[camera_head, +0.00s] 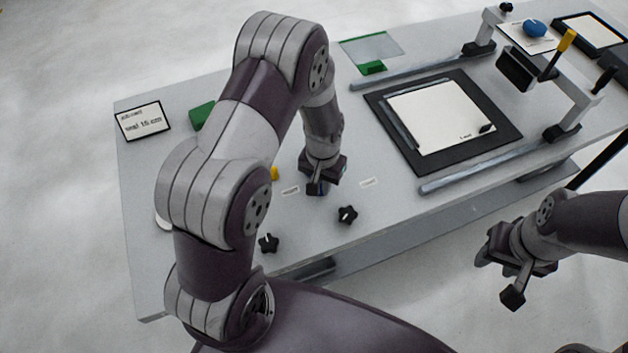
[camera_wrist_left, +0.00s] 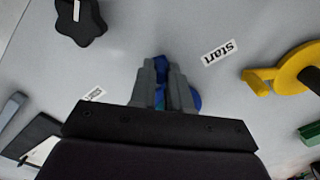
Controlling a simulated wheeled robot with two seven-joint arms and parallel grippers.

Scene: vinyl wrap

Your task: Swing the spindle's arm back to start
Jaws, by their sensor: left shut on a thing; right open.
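My left gripper (camera_head: 318,188) points down at the table and is shut on a blue piece (camera_wrist_left: 160,72), which sits over a rounder blue part (camera_wrist_left: 195,99) mostly hidden by the fingers. A yellow part (camera_wrist_left: 265,82) with a dark round hub shows at the right of the left wrist view, apart from the fingers. I cannot tell which part is the spindle's arm. My right gripper (camera_head: 497,280) is open and empty, off the table's front edge.
Black star knobs (camera_head: 347,214) (camera_head: 268,243) lie near the front edge. A green block (camera_head: 203,115) and a "seal 15 cm" sign (camera_head: 142,121) are at the left. A black-framed plate (camera_head: 375,106) sits between grey rails (camera_head: 500,163), with a yellow-handled bridge (camera_head: 562,45) beyond.

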